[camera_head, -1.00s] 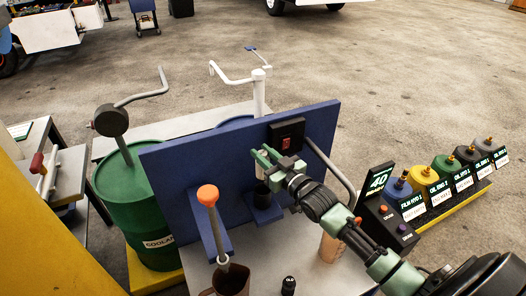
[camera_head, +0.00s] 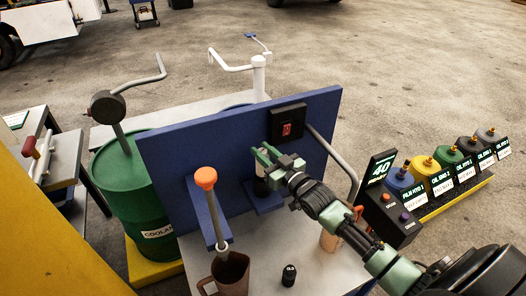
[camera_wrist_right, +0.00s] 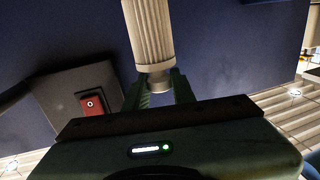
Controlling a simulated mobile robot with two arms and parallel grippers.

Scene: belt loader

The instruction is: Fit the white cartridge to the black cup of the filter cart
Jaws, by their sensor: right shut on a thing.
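My right gripper (camera_head: 264,156) is in front of the blue panel of the filter cart, just above the black cup (camera_head: 261,187). In the right wrist view it is shut on the white pleated cartridge (camera_wrist_right: 149,35), with the green fingers at its pale end cap. The cartridge's far end runs out of the wrist frame. In the head view the cartridge is almost fully hidden by the gripper, and I cannot tell whether it touches or enters the cup. The cup stands on a small blue bracket. My left gripper is not in view.
An orange-topped lever (camera_head: 206,180) stands left of the cup, with a brown jug (camera_head: 231,272) below. A black piece marked OLD (camera_head: 289,275) stands on the cart top. A red switch (camera_head: 287,130) is on the panel. A grey curved handle (camera_head: 338,160) is at right.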

